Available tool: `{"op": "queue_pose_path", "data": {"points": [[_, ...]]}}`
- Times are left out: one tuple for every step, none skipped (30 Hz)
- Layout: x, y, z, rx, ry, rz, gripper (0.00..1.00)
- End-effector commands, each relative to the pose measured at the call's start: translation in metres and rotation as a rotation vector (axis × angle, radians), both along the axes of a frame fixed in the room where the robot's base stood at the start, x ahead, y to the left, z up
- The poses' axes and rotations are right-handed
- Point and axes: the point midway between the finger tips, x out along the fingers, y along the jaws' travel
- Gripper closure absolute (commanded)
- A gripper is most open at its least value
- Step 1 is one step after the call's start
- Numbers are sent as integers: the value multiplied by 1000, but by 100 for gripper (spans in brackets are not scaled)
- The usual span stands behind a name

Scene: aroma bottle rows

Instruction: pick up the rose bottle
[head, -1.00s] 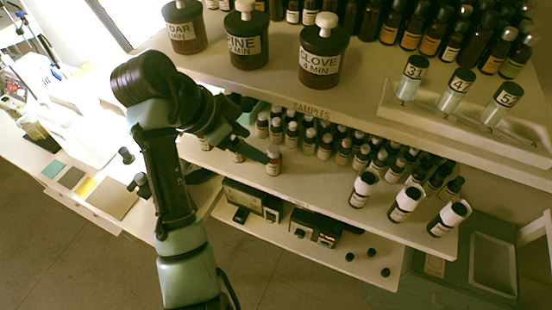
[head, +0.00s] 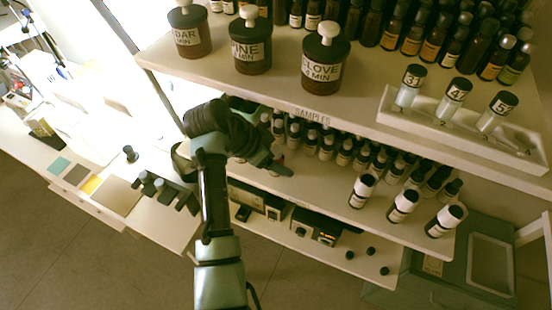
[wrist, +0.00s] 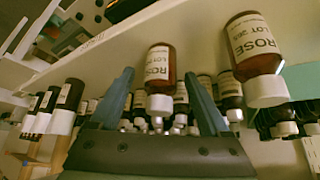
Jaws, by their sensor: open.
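In the wrist view, which shows the bottles cap-down, a brown rose bottle (wrist: 160,62) with a white label reading ROSE and a white cap is between the two fingers of my gripper (wrist: 159,76). The fingers are open, with visible gaps on both sides of the bottle. A second bottle labelled ROSE (wrist: 254,50) looks larger and is outside the fingers, to the right. In the head view, my gripper (head: 281,167) is at the front of the middle shelf, under the SAMPLES edge, and largely hides the bottle there.
Rows of small bottles (head: 343,152) stand close behind and to the right on the middle shelf. White-capped bottles (head: 403,205) stand at its right front. The upper shelf edge (head: 313,116) hangs above, carrying a CLOVE jar (head: 324,70). A desk (head: 150,225) is at left.

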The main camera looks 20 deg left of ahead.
Motion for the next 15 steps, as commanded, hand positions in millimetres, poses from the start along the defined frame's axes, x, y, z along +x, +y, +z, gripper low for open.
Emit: {"op": "queue_pose_path", "data": {"points": [[0,0,0,0,0,0,20],[0,0,0,0,0,0,20],[0,0,0,0,0,0,27],[0,0,0,0,0,0,32],[0,0,0,0,0,0,38],[0,0,0,0,0,0,45],[0,0,0,0,0,0,50],[0,0,0,0,0,0,56],[0,0,0,0,0,0,63],[0,0,1,0,0,1,68],[0,0,1,0,0,1,74],[0,0,1,0,0,1,81],[0,0,1,0,0,1,86],[0,0,1,0,0,1,92],[0,0,1,0,0,1,99]]}}
